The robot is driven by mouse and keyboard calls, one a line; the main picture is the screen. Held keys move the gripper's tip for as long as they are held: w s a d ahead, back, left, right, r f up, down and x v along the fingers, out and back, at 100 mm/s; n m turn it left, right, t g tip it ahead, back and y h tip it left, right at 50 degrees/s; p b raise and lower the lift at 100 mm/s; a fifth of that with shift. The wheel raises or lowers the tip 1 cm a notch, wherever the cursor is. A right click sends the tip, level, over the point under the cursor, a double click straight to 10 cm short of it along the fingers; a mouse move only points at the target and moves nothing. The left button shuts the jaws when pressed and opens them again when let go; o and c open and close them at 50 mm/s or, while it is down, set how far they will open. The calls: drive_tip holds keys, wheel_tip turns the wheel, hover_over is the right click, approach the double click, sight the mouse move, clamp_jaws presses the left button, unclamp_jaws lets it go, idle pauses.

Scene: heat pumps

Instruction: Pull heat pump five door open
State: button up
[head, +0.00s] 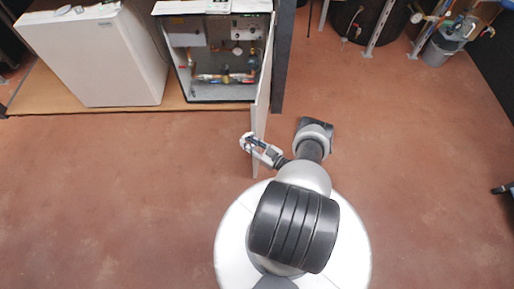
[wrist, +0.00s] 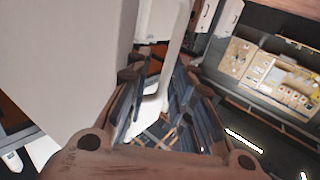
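Heat pump five is most likely the open white cabinet (head: 222,80) at the top of the head view, with pipes and valves showing inside. Its door (head: 262,95) stands swung out towards me, seen nearly edge-on. My gripper (head: 247,141) is at the door's left, inner side, and my arm crosses over the door's outer part. In the wrist view my gripper (wrist: 166,84) has its fingers spread apart. A white upright strip shows beyond and between them; I cannot tell whether the fingers touch it. A large pale panel (wrist: 60,60) fills the left of that view.
A closed white unit (head: 95,55) stands left of the cabinet on a wooden base board (head: 60,97). A dark post (head: 283,60) stands right beside the cabinet. A grey bucket (head: 438,48) is at the top right. The reddish floor (head: 120,200) is clear at left and right.

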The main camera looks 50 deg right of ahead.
drive_tip(key=s, duration=1.1)
drive_tip(key=shift+s+d, duration=0.15)
drive_tip(key=shift+d, duration=0.2)
